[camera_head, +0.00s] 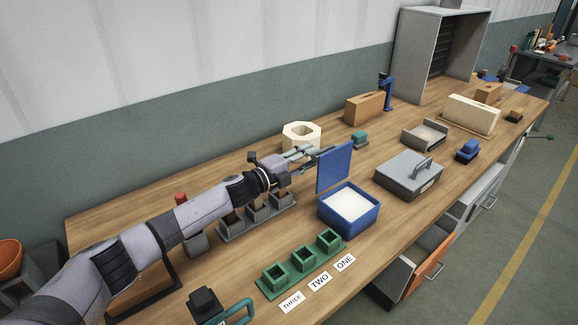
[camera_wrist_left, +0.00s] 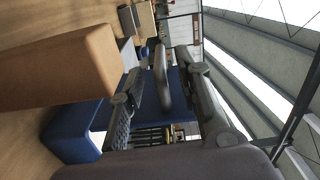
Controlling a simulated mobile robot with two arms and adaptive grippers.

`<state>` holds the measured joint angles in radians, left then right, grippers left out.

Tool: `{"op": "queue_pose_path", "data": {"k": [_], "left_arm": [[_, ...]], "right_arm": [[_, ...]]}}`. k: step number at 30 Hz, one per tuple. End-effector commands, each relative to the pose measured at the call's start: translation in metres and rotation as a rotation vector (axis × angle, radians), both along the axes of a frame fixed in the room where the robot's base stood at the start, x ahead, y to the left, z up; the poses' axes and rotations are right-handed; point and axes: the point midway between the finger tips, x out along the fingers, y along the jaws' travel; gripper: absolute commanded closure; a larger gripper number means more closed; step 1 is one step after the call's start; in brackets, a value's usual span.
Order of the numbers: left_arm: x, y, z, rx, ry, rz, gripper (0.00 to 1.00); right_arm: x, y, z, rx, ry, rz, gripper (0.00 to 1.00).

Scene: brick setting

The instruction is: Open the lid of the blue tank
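The blue tank (camera_head: 347,222) is an open box with a white inside, on the wooden bench. Its blue lid (camera_head: 334,168) stands nearly upright above the tank's far left edge. My left gripper (camera_head: 318,160) is at the lid's left side, its two fingers spread apart. In the left wrist view, a dark looped handle (camera_wrist_left: 161,74) shows between the fingers of this gripper (camera_wrist_left: 166,84), in front of the blue lid (camera_wrist_left: 181,92). The fingers look apart, with a gap beside the handle. Part of the blue tank (camera_wrist_left: 68,138) shows at lower left. My right gripper is in neither view.
A grey lidded box (camera_head: 408,176) stands right of the tank. Green square cups (camera_head: 303,258) and number labels (camera_head: 320,281) lie in front. A cream hexagonal ring (camera_head: 301,134) stands behind my left gripper. An open drawer (camera_head: 415,262) juts from the bench front.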

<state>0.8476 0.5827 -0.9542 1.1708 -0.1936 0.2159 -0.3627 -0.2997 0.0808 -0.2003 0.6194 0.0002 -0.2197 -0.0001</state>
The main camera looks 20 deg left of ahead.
Motion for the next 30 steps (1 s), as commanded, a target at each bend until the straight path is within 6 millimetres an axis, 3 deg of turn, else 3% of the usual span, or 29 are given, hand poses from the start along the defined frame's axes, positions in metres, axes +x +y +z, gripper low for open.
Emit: {"op": "queue_pose_path", "data": {"k": [6,12,26,30], "left_arm": [[-0.038,0.029,-0.001,0.002,0.001,0.002,0.69],[-0.058,0.043,0.000,0.000,0.000,0.001,0.69],[-0.061,0.046,0.004,0.000,-0.007,0.003,0.69],[-0.051,0.052,0.032,-0.002,-0.064,0.032,0.69]], "right_arm": [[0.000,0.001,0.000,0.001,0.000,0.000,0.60],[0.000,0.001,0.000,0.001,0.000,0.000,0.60],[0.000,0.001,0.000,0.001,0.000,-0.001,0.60],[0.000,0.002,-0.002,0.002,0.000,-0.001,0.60]]}}
